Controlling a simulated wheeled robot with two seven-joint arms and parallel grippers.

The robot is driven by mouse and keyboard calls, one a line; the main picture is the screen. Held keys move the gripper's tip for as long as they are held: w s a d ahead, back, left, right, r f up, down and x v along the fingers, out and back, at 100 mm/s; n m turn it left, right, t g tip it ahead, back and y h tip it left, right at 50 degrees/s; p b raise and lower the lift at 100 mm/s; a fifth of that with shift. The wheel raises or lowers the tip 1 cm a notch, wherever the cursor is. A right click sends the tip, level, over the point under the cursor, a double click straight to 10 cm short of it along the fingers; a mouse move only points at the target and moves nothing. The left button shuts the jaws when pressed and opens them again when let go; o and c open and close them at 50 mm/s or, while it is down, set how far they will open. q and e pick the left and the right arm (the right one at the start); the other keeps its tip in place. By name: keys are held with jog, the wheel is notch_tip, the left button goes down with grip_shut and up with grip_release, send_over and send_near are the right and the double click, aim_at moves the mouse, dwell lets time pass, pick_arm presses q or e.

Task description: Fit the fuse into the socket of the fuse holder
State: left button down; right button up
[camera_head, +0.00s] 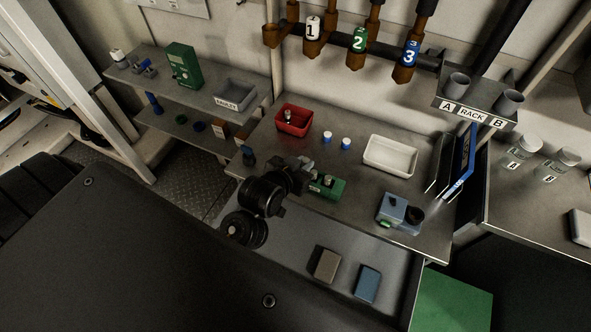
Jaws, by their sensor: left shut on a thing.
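The fuse holder looks to be the small green block (334,192) on the steel bench. A small pale upright cylinder, apparently the fuse (328,180), shows at its top. My left gripper (314,179) is dark and comes in from the left. It is shut at the holder, with its tips at the pale cylinder. The fingers and wrist hide the holder's left part and its socket, so I cannot tell whether the fuse is seated or only above it. My right gripper is not in view.
A red bin (280,126) with a small item, two white-and-blue capped pieces (346,144) and a white tray (370,163) stand behind. A blue-grey device (388,208) is at right. An open drawer (300,243) in front holds a brown block (327,265) and a blue block (367,284).

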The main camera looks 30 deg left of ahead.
pick_arm(q)
jog(key=f, duration=0.1)
jog(key=w+a+f, duration=0.2)
jog(key=f, duration=0.1)
jog(key=shift+w+a+f, duration=0.1)
jog(key=shift+a, duration=0.15)
jog(key=shift+w+a+f, duration=0.15)
jog(key=shift+w+f, duration=0.15)
jog(key=shift+f, duration=0.15)
jog(key=shift+w+a+f+p, duration=0.1)
jog(key=shift+a+f+p, duration=0.1)
jog(key=shift+p, duration=0.1)
notch_tip(320, 180, down, 2)
jog(key=shift+f+p, duration=0.15)
jog(key=shift+p, duration=0.35)
jog(key=shift+s+d+f, duration=0.15)
jog(key=shift+s+f, duration=0.2)
jog(key=shift+f, duration=0.3)
jog(key=c, duration=1.7)
grip_release()
jog(key=shift+f, duration=0.1)
jog(key=shift+o, duration=1.2)
jog(key=shift+w, duration=0.15)
jog(key=shift+o, duration=0.7)
jog(key=shift+w, duration=0.15)
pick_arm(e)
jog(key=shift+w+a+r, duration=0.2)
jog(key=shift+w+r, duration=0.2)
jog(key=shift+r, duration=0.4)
